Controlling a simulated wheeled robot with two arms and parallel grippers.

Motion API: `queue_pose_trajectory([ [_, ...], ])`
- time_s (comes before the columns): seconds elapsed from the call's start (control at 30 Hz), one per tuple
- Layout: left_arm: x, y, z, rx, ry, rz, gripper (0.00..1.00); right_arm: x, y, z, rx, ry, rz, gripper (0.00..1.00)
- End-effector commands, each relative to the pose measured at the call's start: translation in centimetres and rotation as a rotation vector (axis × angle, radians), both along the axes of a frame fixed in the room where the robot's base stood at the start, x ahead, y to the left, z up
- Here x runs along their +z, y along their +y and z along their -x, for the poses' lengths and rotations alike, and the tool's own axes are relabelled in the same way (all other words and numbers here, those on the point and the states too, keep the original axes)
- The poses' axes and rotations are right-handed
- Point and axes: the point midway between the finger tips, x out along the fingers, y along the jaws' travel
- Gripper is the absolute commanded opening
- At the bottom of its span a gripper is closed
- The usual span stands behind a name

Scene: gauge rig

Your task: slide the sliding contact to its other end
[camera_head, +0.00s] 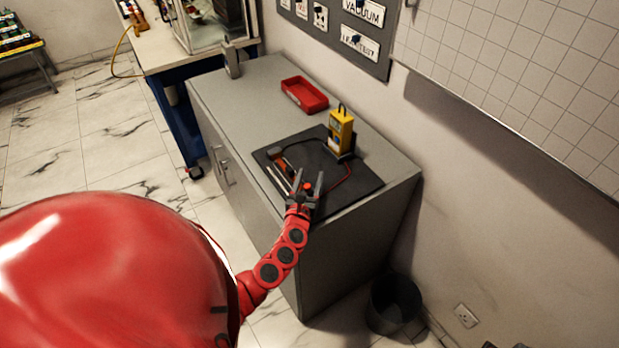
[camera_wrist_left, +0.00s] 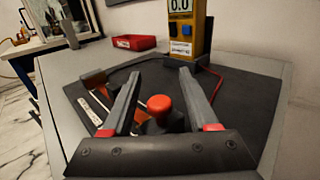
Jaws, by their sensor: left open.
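The sliding contact is a dark block with a red knob (camera_wrist_left: 160,106), on a dark mat on the grey cabinet. In the head view its red knob (camera_head: 307,187) shows between the fingers. My left gripper (camera_wrist_left: 157,80) is open, with one finger on each side of the knob; I cannot tell whether either finger touches it. In the head view the left gripper (camera_head: 308,180) reaches over the mat's front part. Pale rods (camera_wrist_left: 103,97) run from near the contact to a brown end block (camera_wrist_left: 96,80) at the back left. My right gripper is not in view.
A yellow meter (camera_head: 341,131) stands upright on the mat (camera_head: 352,184), with a red lead running to the front. A red tray (camera_head: 304,95) lies behind. A grey bin (camera_head: 393,302) stands on the floor.

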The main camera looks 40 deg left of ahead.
Motion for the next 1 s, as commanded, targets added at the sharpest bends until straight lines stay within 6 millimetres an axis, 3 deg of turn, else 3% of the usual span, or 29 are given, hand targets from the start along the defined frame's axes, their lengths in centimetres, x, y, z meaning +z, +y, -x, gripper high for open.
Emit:
queue_pose_trajectory([
  [0.07, 0.0, 0.01, 0.01, 0.0, 0.0, 0.0, 0.59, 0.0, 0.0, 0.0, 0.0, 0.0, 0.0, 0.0],
  [0.4, 0.0, 0.02, 0.04, 0.001, 0.0, -0.001, 0.0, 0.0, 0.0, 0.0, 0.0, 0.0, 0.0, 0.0],
  [1.0, 0.01, 0.03, 0.04, 0.001, 0.0, -0.001, 0.0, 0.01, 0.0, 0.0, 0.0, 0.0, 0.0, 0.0],
])
